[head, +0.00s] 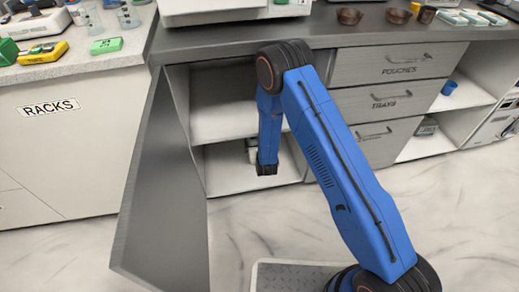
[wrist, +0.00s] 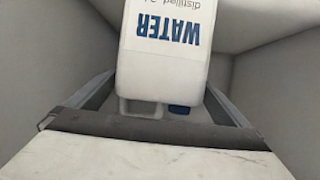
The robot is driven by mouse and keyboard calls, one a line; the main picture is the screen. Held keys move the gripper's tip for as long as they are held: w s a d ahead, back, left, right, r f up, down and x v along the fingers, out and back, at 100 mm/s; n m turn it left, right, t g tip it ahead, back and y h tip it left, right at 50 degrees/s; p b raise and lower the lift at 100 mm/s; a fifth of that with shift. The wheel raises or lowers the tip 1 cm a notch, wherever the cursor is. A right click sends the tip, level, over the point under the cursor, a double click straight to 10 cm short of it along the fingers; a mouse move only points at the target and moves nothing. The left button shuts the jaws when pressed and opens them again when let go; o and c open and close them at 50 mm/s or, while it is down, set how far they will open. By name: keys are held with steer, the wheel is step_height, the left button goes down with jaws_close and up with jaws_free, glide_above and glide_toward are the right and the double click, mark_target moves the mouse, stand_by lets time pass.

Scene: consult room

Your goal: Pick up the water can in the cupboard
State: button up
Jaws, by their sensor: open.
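The water can is a white can with blue "WATER" lettering and a smaller "distilled" line. In the wrist view the can (wrist: 165,55) appears upside down, with its handle and blue cap toward the bottom of the picture. My gripper (wrist: 159,84) is open, with a grey finger on each side of the can's handle and cap end. I cannot tell whether a finger touches it. In the head view my gripper (head: 267,169) is inside the cupboard's lower compartment. A small part of the can (head: 251,150) shows behind it; the rest is hidden.
The cupboard door (head: 165,200) stands open at the left. A shelf (head: 225,128) divides the cupboard, and drawers (head: 392,97) adjoin it on the right. The counter (head: 330,27) above holds equipment and bowls. Pale walls are close around the can. The marbled floor in front is mostly clear.

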steer(key=shift+w+a+f, duration=0.15)
steer(key=shift+w+f, duration=0.1)
steer(key=shift+w, duration=0.4)
steer(key=shift+c, duration=0.6)
steer(key=c, duration=1.5)
steer(key=shift+r, duration=0.15)
steer(key=shift+c, duration=0.7)
steer(key=shift+a, duration=0.1)
